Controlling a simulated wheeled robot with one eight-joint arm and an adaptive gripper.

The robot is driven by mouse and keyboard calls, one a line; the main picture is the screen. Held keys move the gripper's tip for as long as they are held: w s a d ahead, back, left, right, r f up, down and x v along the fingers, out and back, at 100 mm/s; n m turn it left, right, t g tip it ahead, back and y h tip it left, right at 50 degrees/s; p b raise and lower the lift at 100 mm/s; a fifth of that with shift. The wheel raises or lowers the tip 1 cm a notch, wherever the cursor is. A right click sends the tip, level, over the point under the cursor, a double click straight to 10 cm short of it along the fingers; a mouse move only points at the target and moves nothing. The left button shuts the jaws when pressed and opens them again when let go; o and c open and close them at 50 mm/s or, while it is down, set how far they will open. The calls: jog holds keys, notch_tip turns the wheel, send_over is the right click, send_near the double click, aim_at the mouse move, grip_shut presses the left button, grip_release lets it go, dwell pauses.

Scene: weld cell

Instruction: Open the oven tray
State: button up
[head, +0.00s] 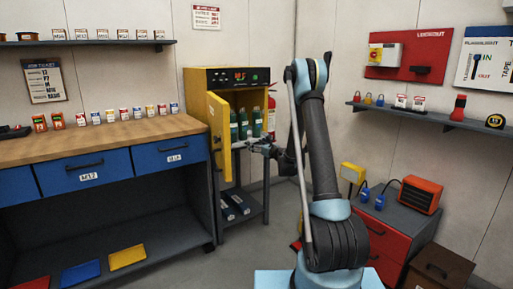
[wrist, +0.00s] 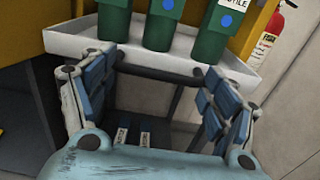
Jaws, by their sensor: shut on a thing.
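The yellow oven (head: 238,78) stands at the back with its door (head: 220,125) swung open. Inside are several green canisters (head: 243,122). In the wrist view the canisters (wrist: 160,30) stand upright on the oven tray (wrist: 95,45), a pale shelf with a raised front rim. A dark bar handle (wrist: 158,73) runs below the tray's front rim. In the head view my gripper (head: 262,147) is at the oven opening, partly hidden by my arm.
A red fire extinguisher (head: 271,112) hangs right of the oven. A workbench (head: 110,140) with blue drawers stands left, a red drawer cabinet (head: 385,240) right. The floor before the oven is clear.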

jog(key=shift+w+d, duration=0.15)
jog(key=shift+d, duration=0.1)
jog(key=o, duration=1.5)
jog(key=shift+o, duration=0.2)
jog(key=shift+a, duration=0.3)
jog(key=shift+s, duration=0.2)
